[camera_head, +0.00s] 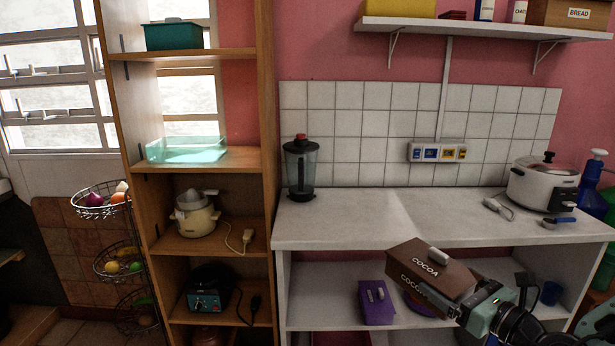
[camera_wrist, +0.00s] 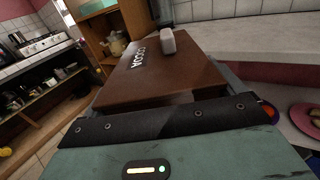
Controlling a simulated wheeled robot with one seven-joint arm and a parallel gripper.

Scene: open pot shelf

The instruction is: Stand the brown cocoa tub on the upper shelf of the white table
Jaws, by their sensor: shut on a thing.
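The brown cocoa tub (camera_head: 432,273) is a box with a dark lid, a pale grip on top and white COCOA lettering. My gripper (camera_head: 468,302) is shut on it and holds it in the air, in front of the white table (camera_head: 345,222). The tub appears tilted in the head view. In the wrist view the tub (camera_wrist: 165,68) fills the middle, beyond the gripper's dark pads. Behind and below the tub is the white table's shelf (camera_head: 330,290) under the worktop; the tub and my arm hide part of it.
A purple box (camera_head: 376,303) stands on that shelf, left of the tub. A blue cup (camera_head: 550,292) is at its right. A blender (camera_head: 300,168) and a white cooker (camera_head: 543,183) stand on the worktop, with free room between them. A wooden rack (camera_head: 266,120) rises at the left.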

